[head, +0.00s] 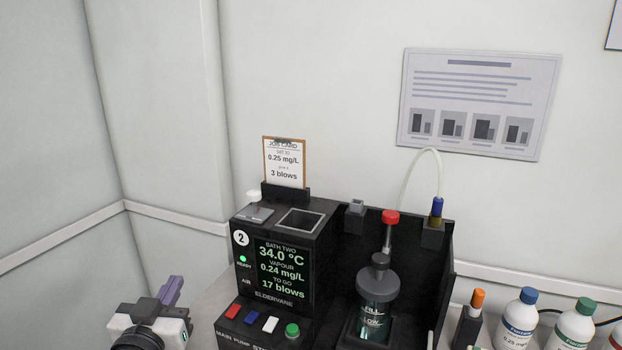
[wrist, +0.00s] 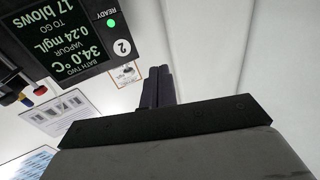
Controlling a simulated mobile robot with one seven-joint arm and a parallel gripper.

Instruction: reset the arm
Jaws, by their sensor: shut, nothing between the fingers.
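My gripper (head: 174,281) is at the lower left in the head view, left of the black bath machine (head: 230,282) and apart from it. Its dark purple fingers point up and are together with nothing between them. In the wrist view the fingers (wrist: 158,72) also show closed and empty, with bare wall behind. The rest of my arm is mostly below the head view's edge. The machine's screen (head: 282,270) reads bath two, 34.0 °C, vapour 0.24 mg/L, 17 blows to go, and a green ready light (head: 242,259) is lit.
A job card (head: 284,161) stands on top of the machine. A jar with liquid (head: 377,300) sits in its right bay, under a red knob (head: 390,216). Several bottles (head: 518,320) stand at the right. The space left of my gripper is clear up to the wall.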

